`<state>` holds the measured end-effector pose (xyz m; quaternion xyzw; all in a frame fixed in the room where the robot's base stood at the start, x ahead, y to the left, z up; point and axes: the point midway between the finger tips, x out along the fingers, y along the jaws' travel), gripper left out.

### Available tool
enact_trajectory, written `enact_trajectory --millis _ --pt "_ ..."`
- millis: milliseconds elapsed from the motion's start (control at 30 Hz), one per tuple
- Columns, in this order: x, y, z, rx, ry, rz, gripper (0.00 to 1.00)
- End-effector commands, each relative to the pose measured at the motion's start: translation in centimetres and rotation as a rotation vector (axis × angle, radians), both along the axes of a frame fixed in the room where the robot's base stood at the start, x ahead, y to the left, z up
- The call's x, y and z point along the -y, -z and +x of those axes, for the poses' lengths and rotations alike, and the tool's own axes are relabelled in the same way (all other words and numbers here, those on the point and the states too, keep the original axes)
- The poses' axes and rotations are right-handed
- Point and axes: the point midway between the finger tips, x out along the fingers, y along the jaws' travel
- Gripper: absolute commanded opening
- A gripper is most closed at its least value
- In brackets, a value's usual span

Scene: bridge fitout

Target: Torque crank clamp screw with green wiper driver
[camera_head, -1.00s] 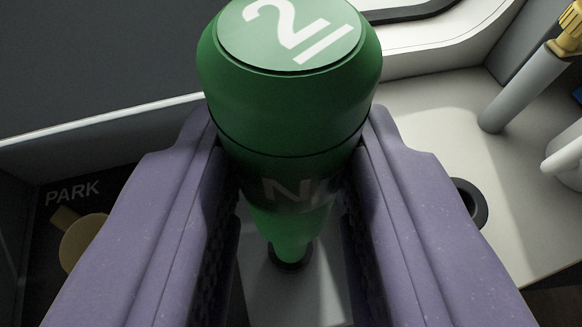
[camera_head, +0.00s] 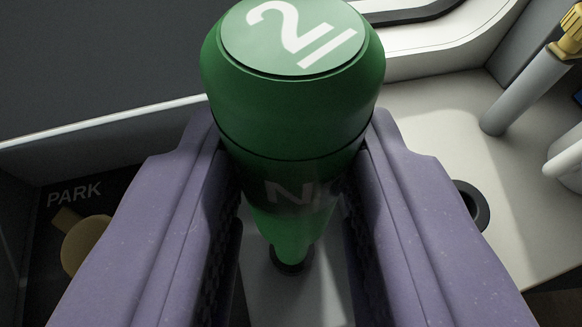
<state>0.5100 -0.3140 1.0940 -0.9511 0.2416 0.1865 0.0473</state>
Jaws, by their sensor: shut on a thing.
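The green driver (camera_head: 290,115) stands near upright between the two purple fingers of my gripper (camera_head: 292,190). Its wide top cap faces the camera and bears white marks like "2" and a bar. My gripper is shut on the driver's body. The driver narrows downward, and its lower end meets a dark round collar (camera_head: 291,262) at a pale grey surface. Its tip is hidden inside or behind that collar. I cannot make out the crank clamp screw.
A dark panel marked "PARK" (camera_head: 74,193) with a tan round part (camera_head: 88,246) lies at the left. A pale ledge (camera_head: 425,130) at the right carries a black ring (camera_head: 473,206) and a grey post (camera_head: 522,95) with a yellow top.

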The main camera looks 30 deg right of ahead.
Motion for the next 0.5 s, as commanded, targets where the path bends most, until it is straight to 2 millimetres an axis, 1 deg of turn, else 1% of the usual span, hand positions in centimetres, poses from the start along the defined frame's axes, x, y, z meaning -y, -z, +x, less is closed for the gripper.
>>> enact_trajectory --millis 67,167,500 --pt "0.0 -0.1 -0.1 -0.004 0.0 0.002 0.0" --pt "0.0 -0.8 -0.1 -0.003 0.0 0.001 0.0" --pt "0.0 -3.9 0.0 0.0 0.0 0.0 0.0"
